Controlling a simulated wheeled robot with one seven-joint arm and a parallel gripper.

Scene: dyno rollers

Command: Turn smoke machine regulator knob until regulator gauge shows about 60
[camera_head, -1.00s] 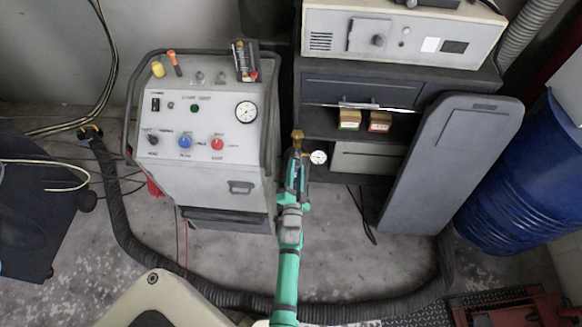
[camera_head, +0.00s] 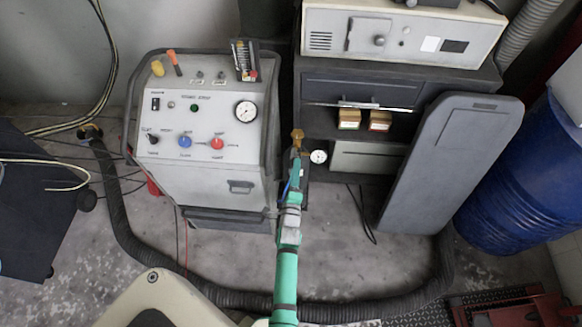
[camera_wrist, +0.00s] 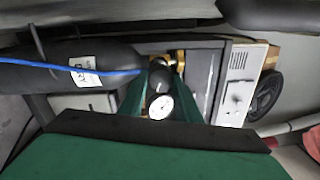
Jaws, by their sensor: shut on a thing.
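The regulator gauge (camera_head: 318,156), a small round white dial, sits just right of my gripper (camera_head: 298,166) in the head view. The gauge also shows in the wrist view (camera_wrist: 160,106), but its needle is too small to read. A brass fitting (camera_head: 297,137) rises just above my gripper and shows again behind the knob in the wrist view. The dark round regulator knob (camera_wrist: 158,80) is between my two green fingers in the wrist view. My gripper is shut on this knob, which my gripper hides in the head view.
The smoke machine cabinet (camera_head: 210,185) with its panel and larger dial stands close on the left. A dark shelf unit (camera_head: 350,92) stands behind on the right. A grey panel (camera_head: 450,165) leans beside a blue drum (camera_head: 520,190). A black hose (camera_head: 130,235) curves across the floor.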

